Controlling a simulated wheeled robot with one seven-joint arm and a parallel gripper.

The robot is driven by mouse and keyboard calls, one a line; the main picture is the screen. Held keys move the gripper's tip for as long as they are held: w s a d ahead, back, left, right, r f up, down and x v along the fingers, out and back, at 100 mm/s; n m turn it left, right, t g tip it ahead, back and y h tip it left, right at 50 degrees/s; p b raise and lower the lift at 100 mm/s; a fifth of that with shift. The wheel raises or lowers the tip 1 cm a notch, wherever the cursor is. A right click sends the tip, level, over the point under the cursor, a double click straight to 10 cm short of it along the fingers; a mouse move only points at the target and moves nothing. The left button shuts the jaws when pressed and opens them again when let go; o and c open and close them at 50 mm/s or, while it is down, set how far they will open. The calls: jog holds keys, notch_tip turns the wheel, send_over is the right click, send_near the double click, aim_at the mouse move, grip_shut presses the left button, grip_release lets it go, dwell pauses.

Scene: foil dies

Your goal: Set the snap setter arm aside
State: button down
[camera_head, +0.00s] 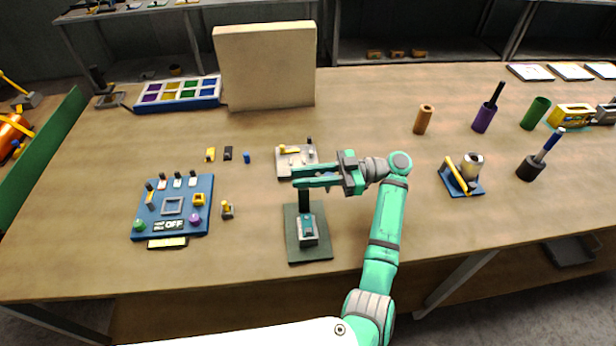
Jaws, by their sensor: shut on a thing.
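The snap setter has a dark green base plate (310,254) near the front middle of the table, with a grey and teal block (308,231) on it. A dark upright piece (304,200), which looks like part of the snap setter arm, rises behind the block to just under my gripper's fingertips. My gripper (297,177) reaches in from the right, level, above the back of the base. It is shut on this piece; the fingers hide most of the grip. Whether the piece touches the base cannot be told.
A pale fixture plate (290,162) lies just behind my gripper. A blue panel (148,222) with knobs is at left, a blue stand with a cup (473,165) at right. Several pen holders stand further right. The table's front right is clear.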

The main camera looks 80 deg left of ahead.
jog(key=shift+s+a, duration=0.1)
jog(key=shift+s, duration=0.3)
jog(key=c, duration=1.8)
grip_release()
jog(key=shift+s, duration=0.1)
jog(key=shift+o, duration=0.2)
jog(key=w, duration=1.1)
jog(key=shift+w, duration=0.1)
